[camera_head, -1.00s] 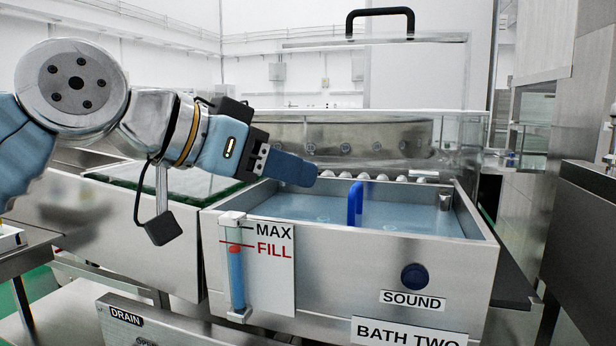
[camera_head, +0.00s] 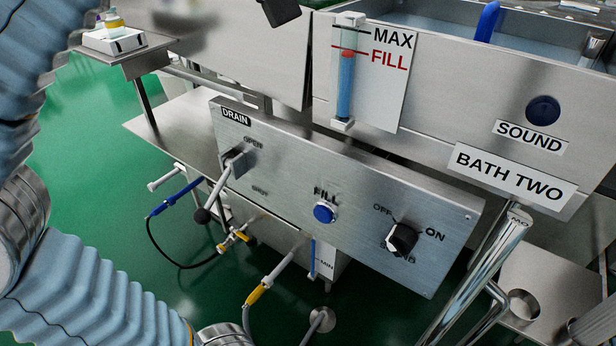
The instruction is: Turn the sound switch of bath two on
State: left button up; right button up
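The front of bath two (camera_head: 470,110) is at the upper right, above its nameplate (camera_head: 512,175). A round dark blue button (camera_head: 543,110) sits on it, right above the SOUND label (camera_head: 530,137). Below, on a tilted metal control panel (camera_head: 290,180), is a black rotary knob (camera_head: 402,240) with OFF at its upper left and ON at its right. A further word under the knob is partly hidden and I cannot read it. The knob's light mark appears to point to the lower left. Neither gripper's fingers are in view. Blue arm sections of mine fill the left edge.
The panel also has a blue FILL button (camera_head: 325,213) and a DRAIN lever (camera_head: 215,190). A level gauge (camera_head: 346,75) hangs on the bath front. Shiny metal pipes (camera_head: 480,270) stand right of the panel. Hoses and valves lie below over green floor (camera_head: 110,220).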

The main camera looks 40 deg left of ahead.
aim_at(400, 240)
jog(key=k, duration=0.95)
